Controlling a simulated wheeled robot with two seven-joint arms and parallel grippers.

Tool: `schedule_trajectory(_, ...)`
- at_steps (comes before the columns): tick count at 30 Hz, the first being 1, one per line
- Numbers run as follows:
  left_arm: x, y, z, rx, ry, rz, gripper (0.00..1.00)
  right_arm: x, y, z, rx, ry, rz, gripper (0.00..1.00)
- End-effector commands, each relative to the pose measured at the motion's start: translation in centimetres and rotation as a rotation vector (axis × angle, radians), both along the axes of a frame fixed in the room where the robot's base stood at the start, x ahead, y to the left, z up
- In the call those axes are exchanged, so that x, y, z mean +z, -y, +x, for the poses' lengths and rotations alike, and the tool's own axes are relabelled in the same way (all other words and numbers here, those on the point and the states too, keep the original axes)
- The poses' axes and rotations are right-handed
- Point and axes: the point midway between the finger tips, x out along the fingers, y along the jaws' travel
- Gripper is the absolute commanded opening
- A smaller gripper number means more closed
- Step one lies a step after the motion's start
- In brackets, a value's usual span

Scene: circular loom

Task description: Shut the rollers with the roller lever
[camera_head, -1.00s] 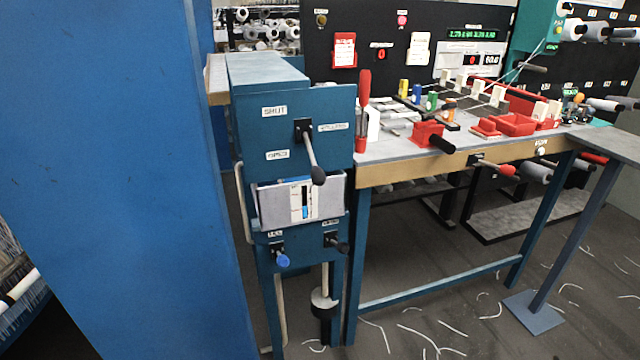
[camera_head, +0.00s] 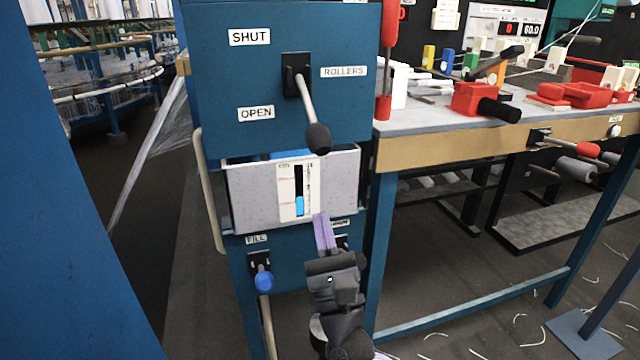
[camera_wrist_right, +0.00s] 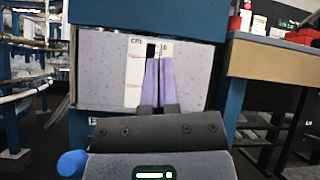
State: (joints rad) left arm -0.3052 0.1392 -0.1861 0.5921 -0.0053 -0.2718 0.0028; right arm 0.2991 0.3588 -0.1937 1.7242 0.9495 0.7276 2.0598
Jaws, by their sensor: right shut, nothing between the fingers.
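The roller lever (camera_head: 309,110) is a grey rod with a black knob on a black mount, on the blue cabinet front (camera_head: 215,85). It slants down and right, its knob below the level of the OPEN label (camera_head: 256,113). The SHUT label (camera_head: 249,37) is above, and the ROLLERS label (camera_head: 344,72) is right of the mount. My right gripper (camera_head: 323,232) is shut and empty, below the knob and apart from it, in front of the gauge panel's lower edge. Its purple fingers (camera_wrist_right: 158,82) also show in the right wrist view. My left gripper is not in view.
The grey gauge panel (camera_head: 245,195) sits below the lever. A blue-knobbed FILL lever (camera_head: 262,275) is lower left; another lower lever is partly hidden by my gripper. The workbench (camera_head: 440,150) stands right. A large blue surface (camera_head: 60,220) fills the left.

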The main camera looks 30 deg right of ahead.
Motion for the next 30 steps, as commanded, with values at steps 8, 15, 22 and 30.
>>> schedule_trajectory(8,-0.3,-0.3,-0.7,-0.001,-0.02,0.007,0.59,1.7,0.4,-0.5,0.061,0.102,0.11,0.0)
schedule_trajectory(15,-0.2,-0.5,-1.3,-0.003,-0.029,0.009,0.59,2.2,0.6,0.1,0.06,0.1,0.107,0.0)
schedule_trajectory(22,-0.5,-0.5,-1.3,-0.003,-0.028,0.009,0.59,5.5,1.6,3.3,0.059,0.099,0.106,0.0)
schedule_trajectory(30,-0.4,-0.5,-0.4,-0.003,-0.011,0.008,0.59,9.4,2.2,5.3,0.063,0.098,0.109,0.0)
